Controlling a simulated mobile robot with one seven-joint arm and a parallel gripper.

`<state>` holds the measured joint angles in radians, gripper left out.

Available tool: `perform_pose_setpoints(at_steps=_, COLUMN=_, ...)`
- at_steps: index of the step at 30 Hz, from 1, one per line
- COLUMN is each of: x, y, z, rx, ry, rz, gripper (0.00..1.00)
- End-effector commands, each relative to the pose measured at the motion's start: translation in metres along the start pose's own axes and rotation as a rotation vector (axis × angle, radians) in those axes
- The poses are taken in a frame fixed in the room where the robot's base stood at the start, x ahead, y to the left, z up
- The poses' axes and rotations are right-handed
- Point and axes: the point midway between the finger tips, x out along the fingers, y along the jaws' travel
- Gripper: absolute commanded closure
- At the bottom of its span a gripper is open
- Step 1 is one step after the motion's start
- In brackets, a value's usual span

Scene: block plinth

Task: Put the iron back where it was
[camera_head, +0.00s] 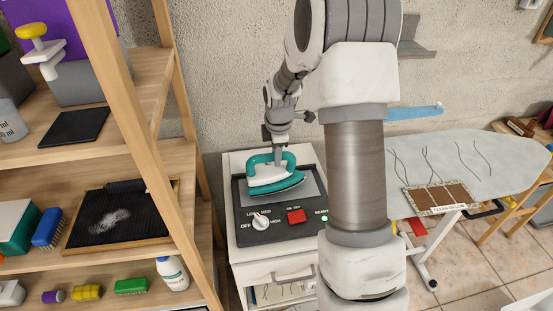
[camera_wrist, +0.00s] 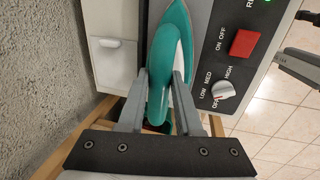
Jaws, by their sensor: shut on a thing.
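The teal and white iron (camera_head: 276,181) is at the white cabinet's dark control panel (camera_head: 243,208), over its grey plate (camera_head: 312,186). I cannot tell whether its sole touches the plate. My gripper (camera_head: 278,153) comes down from above and is shut on the iron's teal handle. In the wrist view the two fingers of my gripper (camera_wrist: 158,98) stand on either side of the handle of the iron (camera_wrist: 169,60). The fingers and the handle hide part of the plate.
The panel has a white dial (camera_head: 261,225) and a red switch (camera_head: 296,216). A wooden shelf (camera_head: 160,95) with brushes and trays stands close on the left. An ironing board (camera_head: 440,150) with a brown patterned pad (camera_head: 440,197) is on the right, partly behind my arm.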

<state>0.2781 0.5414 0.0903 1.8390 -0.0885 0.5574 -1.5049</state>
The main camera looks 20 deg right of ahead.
Motion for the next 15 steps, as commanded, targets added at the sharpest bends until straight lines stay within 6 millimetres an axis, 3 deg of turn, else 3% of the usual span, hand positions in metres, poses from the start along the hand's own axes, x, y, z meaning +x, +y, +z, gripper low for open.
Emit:
perform_pose_setpoints(at_steps=4, x=0.016, y=-0.003, z=0.0, rx=0.0, ry=0.0, rz=0.002, gripper=1.0)
perform_pose_setpoints(at_steps=15, x=0.021, y=-0.003, z=0.0, rx=0.0, ry=0.0, rz=0.004, gripper=1.0)
